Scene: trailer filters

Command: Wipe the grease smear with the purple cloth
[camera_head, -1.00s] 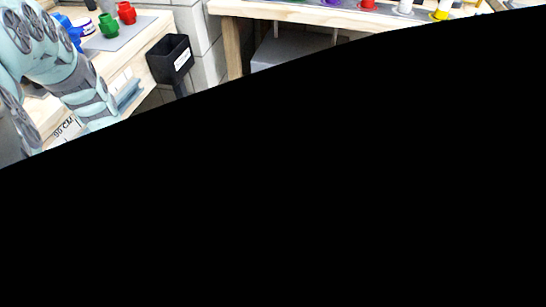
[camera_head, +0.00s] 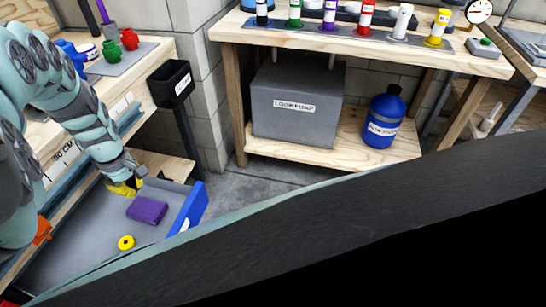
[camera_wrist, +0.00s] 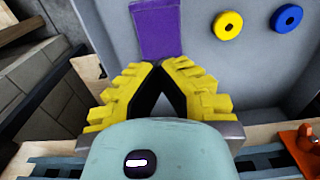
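The folded purple cloth (camera_head: 147,210) lies in an open grey drawer (camera_head: 85,240) at the lower left of the head view. It also shows at the top of the wrist view (camera_wrist: 157,32). My gripper (camera_head: 134,190) is low over the drawer, just behind the cloth in the head view. In the wrist view my gripper's yellow fingertips (camera_wrist: 160,67) come together right at the cloth's near edge. They look shut with nothing visible between them; I cannot tell whether they touch the cloth. No grease smear can be made out.
A yellow ring (camera_head: 126,242) lies in the drawer; a blue ring (camera_wrist: 287,18) shows beside it in the wrist view. The drawer has a blue front (camera_head: 188,208). A black bin (camera_head: 170,83) stands behind. A bench (camera_head: 360,40) with coloured bottles is at the back.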

